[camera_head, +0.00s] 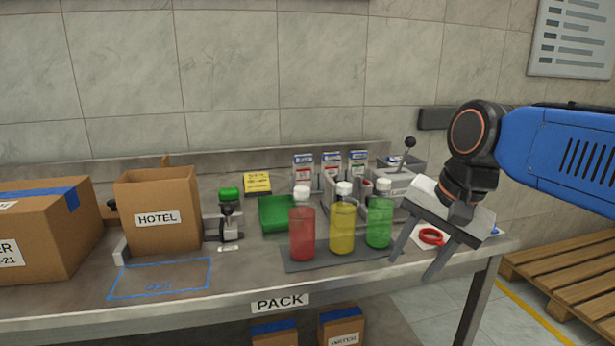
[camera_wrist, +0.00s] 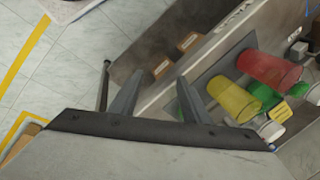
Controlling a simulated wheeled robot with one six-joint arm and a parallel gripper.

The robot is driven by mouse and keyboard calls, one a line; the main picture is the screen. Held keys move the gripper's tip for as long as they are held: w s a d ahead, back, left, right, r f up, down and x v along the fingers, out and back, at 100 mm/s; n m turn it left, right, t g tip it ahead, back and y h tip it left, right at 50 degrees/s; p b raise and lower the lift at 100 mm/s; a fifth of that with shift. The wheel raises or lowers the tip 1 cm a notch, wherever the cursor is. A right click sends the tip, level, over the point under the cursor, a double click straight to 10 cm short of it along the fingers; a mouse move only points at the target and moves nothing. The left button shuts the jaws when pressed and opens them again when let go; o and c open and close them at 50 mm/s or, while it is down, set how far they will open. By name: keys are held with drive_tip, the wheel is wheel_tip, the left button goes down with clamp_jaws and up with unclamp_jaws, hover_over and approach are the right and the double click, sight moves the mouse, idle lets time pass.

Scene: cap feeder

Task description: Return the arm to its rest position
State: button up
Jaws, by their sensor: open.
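My gripper (camera_head: 415,262) is open and empty, with its two fingers apart and pointing down near the right front edge of the bench. It also shows in the wrist view (camera_wrist: 155,100), where nothing is between the fingers. It is to the right of a red bottle (camera_head: 302,232), a yellow bottle (camera_head: 342,226) and a green bottle (camera_head: 379,220). The three bottles stand upright with white caps on a dark mat (camera_head: 300,264). In the head view the left finger comes close to the mat's right end; I cannot tell the depth between them.
The bench (camera_head: 235,284) also holds an open HOTEL box (camera_head: 157,230), a larger box (camera_head: 40,245), a green tray (camera_head: 270,227) and a cap feeder (camera_head: 393,187). A red ring (camera_head: 431,236) lies behind my gripper. A wooden pallet (camera_head: 565,262) is on the floor at right.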

drive_tip(key=s+d+f+n+t+h, duration=0.1)
drive_tip(key=s+d+f+n, duration=0.2)
drive_tip(key=f, duration=0.4)
drive_tip(key=s+d+f+n+t+h, duration=0.1)
drive_tip(key=s+d+f+n, duration=0.3)
drive_tip(key=s+d+f, duration=0.2)
drive_tip(key=shift+d+f, duration=0.4)
drive_tip(key=shift+f, duration=0.5)
drive_tip(key=shift+s, duration=0.1)
drive_tip(key=shift+c, duration=0.6)
